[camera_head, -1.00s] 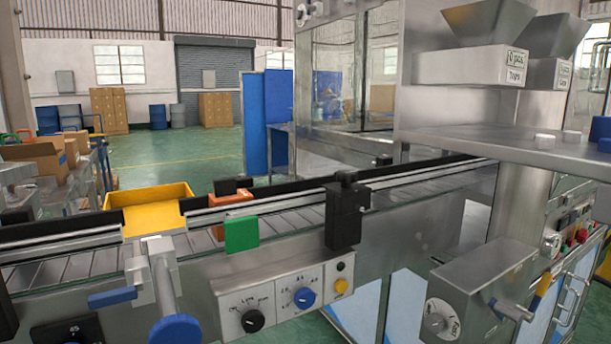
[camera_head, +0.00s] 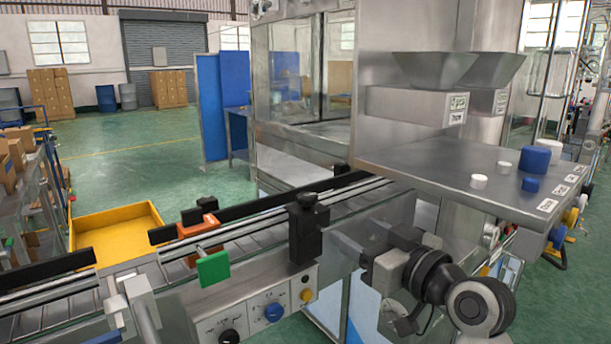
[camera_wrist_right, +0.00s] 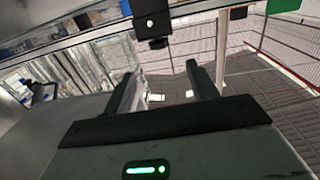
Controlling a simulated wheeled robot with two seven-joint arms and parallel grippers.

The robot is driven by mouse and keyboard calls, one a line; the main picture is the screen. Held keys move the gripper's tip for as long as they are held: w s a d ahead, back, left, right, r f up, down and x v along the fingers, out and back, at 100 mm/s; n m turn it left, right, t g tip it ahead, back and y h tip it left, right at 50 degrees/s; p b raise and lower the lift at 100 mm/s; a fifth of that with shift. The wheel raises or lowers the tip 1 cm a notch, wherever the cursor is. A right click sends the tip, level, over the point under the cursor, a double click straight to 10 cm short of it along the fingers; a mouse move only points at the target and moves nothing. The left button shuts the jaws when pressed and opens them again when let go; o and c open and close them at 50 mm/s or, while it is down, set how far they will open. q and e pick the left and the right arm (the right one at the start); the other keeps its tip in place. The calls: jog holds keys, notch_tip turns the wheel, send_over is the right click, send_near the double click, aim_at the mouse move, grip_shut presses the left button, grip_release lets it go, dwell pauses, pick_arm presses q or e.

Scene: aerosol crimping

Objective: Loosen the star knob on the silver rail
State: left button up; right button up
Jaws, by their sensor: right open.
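A black block (camera_head: 306,238) with a dark knob (camera_head: 307,201) on top sits at the near side of the silver rail (camera_head: 262,226). I cannot make out star lobes on the knob. My right gripper (camera_head: 372,262) is to the right of the block and apart from it, partly hidden by its own wrist. In the right wrist view its two fingers (camera_wrist_right: 163,82) stand apart with nothing between them. A black block with a pale round spot (camera_wrist_right: 151,22) shows beyond the fingertips there.
An orange block (camera_head: 198,231) and a green plate (camera_head: 213,267) sit left of the black block. A control panel with a blue knob (camera_head: 274,312) is below. A yellow tray (camera_head: 118,238) is at left. A steel shelf (camera_head: 440,178) overhangs the right side.

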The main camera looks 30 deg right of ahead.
aim_at(313, 200)
jog(key=w, duration=0.5)
jog(key=w+p, duration=0.1)
jog(key=w, duration=0.4)
jog(key=w+p, duration=0.1)
jog(key=w, duration=0.4)
jog(key=shift+w+d+r, duration=0.1)
jog(key=shift+w+r, duration=0.25)
jog(key=shift+r, duration=0.05)
jog(key=shift+c, duration=0.2)
jog(key=c, duration=0.9)
